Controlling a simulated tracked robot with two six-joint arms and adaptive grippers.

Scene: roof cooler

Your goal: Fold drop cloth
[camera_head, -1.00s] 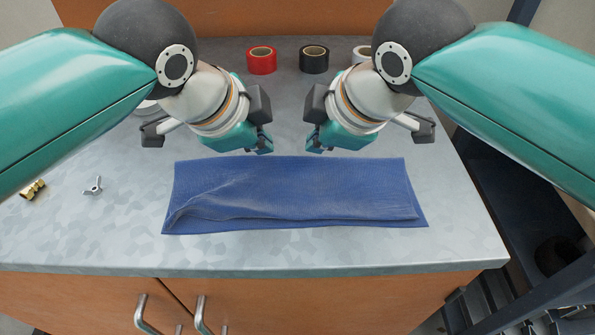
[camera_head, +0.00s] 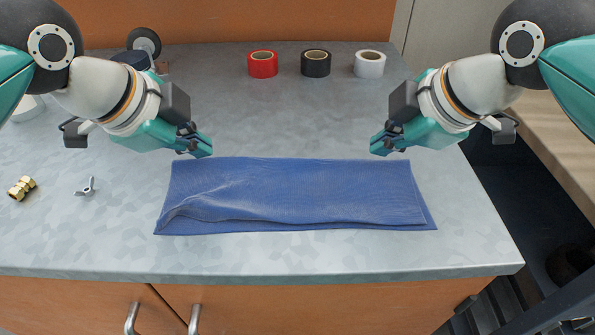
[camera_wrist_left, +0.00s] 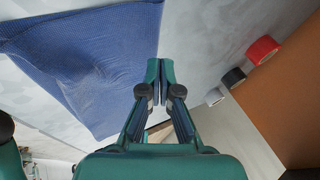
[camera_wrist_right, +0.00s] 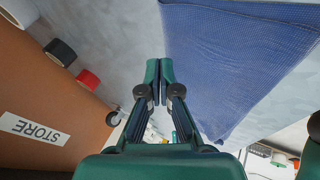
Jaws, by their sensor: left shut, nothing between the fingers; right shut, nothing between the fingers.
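The blue drop cloth (camera_head: 300,190) lies on the grey worktop as a long strip, folded over on itself. Its front edge shows a lower layer, and its left end is creased and skewed. It also shows in the left wrist view (camera_wrist_left: 85,60) and in the right wrist view (camera_wrist_right: 235,65). My left gripper (camera_head: 203,148) is shut and empty above the cloth's back left corner. My right gripper (camera_head: 378,148) is shut and empty above the cloth's back right part. Both grippers look clear of the cloth.
Red tape (camera_head: 263,64), black tape (camera_head: 315,63) and white tape (camera_head: 369,64) stand at the back of the worktop (camera_head: 300,115). A brass fitting (camera_head: 22,188) and a wing nut (camera_head: 87,187) lie at the left. The worktop's front edge is close to the cloth.

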